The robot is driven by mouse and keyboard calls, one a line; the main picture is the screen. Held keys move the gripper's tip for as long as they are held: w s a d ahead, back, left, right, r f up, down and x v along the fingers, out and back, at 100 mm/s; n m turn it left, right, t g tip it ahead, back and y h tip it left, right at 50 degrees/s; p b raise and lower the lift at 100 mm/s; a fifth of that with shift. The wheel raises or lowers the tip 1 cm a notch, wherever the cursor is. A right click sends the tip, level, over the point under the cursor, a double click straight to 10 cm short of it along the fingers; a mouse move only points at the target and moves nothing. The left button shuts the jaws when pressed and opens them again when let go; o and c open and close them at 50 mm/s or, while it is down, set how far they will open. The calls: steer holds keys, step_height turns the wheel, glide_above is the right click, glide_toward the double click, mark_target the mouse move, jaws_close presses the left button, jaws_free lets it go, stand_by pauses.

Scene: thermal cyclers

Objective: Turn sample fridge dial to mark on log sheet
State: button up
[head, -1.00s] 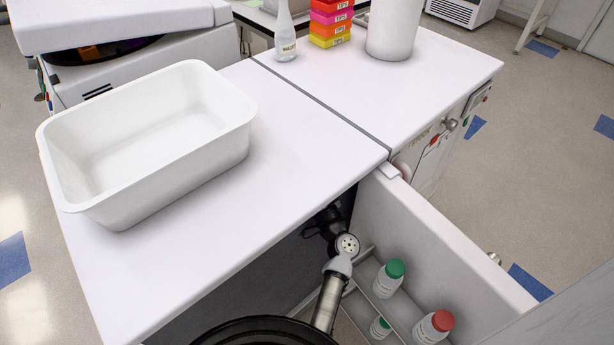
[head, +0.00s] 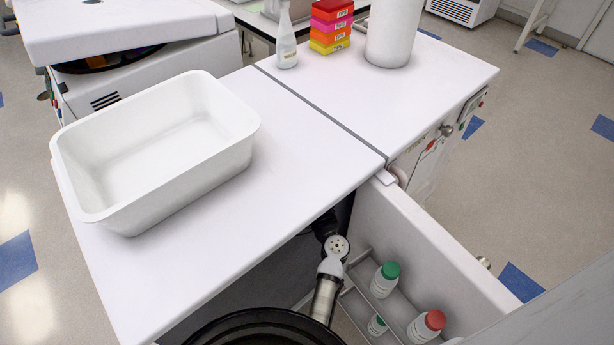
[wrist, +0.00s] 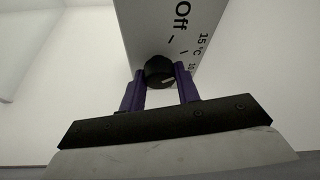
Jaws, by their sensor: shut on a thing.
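The fridge dial (wrist: 160,70) is a small round black knob in the wrist view, with a short white pointer line towards its lower right. It sits on a pale control box (wrist: 160,30) printed with "Off", "15°C" and a partly cut-off "10", with tick marks between. My gripper (wrist: 161,76) has its two purple fingers on either side of the dial, shut on it. In the head view my gripper and the dial are hidden under the worktop, inside the open fridge. The open fridge door (head: 420,240) stands to the right. I cannot make out a log sheet.
Bottles with green (head: 385,282) and red caps (head: 428,325) stand in the door racks. On the worktop are a white tub (head: 150,150), a spray bottle (head: 286,40), stacked coloured boxes (head: 331,25) and a white bin (head: 393,35). The worktop's middle is clear.

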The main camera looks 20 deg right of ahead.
steer(key=shift+r+m+g+p, duration=0.1)
steer(key=shift+m+g+p, duration=0.2)
steer(key=shift+m+p, duration=0.35)
steer(key=shift+m, duration=0.25)
steer(key=o, duration=1)
steer(key=shift+s, duration=0.1)
